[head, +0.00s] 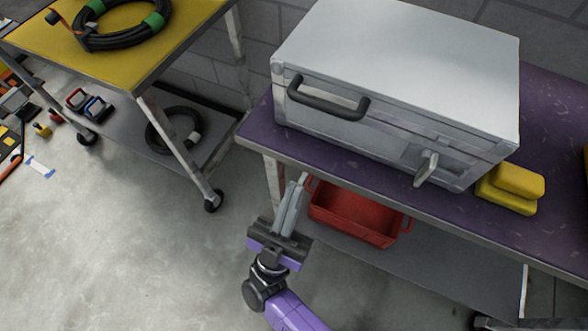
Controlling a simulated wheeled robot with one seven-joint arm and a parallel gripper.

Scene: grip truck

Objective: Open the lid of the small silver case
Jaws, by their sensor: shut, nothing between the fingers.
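The silver case (400,65) stands on the purple-topped table (255,132), with its lid down. A dark carry handle (325,95) is on the left of its front face. A pale latch (426,168) sticks out from the right of the front face. My gripper (297,188) is shut and empty. In the picture it lies below and to the left of the case, in front of the table's front edge, apart from the handle and the latch. The inside of the case is hidden.
Yellow blocks (511,188) lie right of the case. A red bin (352,214) sits on the shelf below the table. A yellow-topped cart (184,35) with coiled cables (120,24) stands at left. The concrete floor (110,240) is clear at lower left.

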